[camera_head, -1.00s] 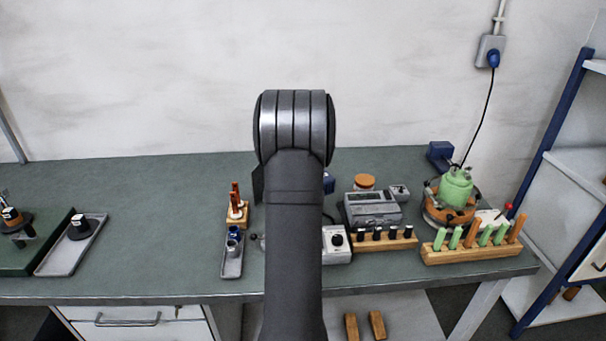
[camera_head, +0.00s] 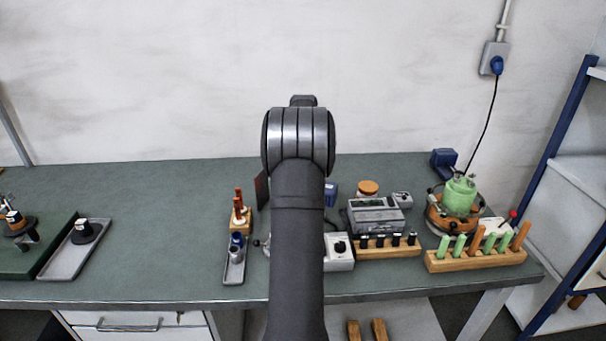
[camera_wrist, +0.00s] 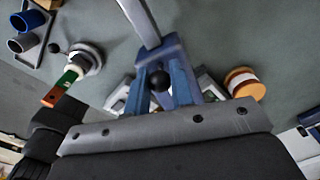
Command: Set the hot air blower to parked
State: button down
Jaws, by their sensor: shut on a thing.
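In the wrist view, the fingers of my gripper (camera_wrist: 163,88) come together around a black ball knob (camera_wrist: 160,79). The knob sits below a blue bracket (camera_wrist: 162,50) from which a grey bar (camera_wrist: 140,18) runs to the top edge. I cannot tell for sure whether these are parts of the hot air blower. In the head view my arm hides the gripper and what it holds. A blue part (camera_head: 331,193) shows just right of my arm there, partly hidden.
A grey round base with a green and red piece (camera_wrist: 63,86) lies left of the gripper; an orange-lidded jar (camera_wrist: 243,84) is right. In the head view, wooden racks (camera_head: 475,260), a grey device (camera_head: 375,216) and a green canister (camera_head: 459,195) crowd the right; the bench's left middle (camera_head: 160,200) is clear.

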jog(key=shift+w+d+m, duration=0.1)
jog(key=shift+w+m, duration=0.05)
jog(key=shift+m, duration=0.15)
jog(key=c, duration=1.3)
grip_release()
notch_tip(320, 180, up, 18)
jog(key=shift+f, duration=0.25)
notch_tip(320, 180, down, 18)
jog(key=shift+r, duration=0.25)
